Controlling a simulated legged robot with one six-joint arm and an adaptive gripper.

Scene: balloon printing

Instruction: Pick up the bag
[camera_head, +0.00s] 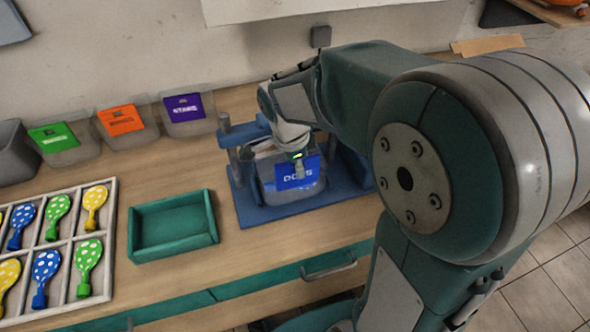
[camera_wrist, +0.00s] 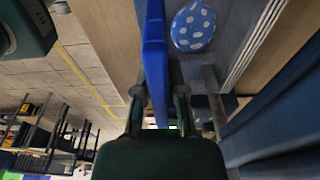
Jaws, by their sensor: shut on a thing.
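A clear container with a blue label reading "DOTS" (camera_head: 297,176) sits in a blue press-like frame (camera_head: 245,209) on the table. My gripper (camera_head: 298,163) reaches down over it from behind. In the wrist view my gripper (camera_wrist: 158,95) is shut on an upright blue panel (camera_wrist: 154,45), which appears to be the container's labelled front. A blue balloon with white dots (camera_wrist: 193,25) lies just right of the panel in the wrist view. I cannot make out a separate bag. My arm hides the right side of the frame.
An empty green tray (camera_head: 172,226) stands left of the frame. A compartment tray (camera_head: 111,240) of dotted balloons lies further left. Bins with green (camera_head: 53,137), orange (camera_head: 121,120) and purple (camera_head: 184,107) labels line the wall. Some bare wood is free between them.

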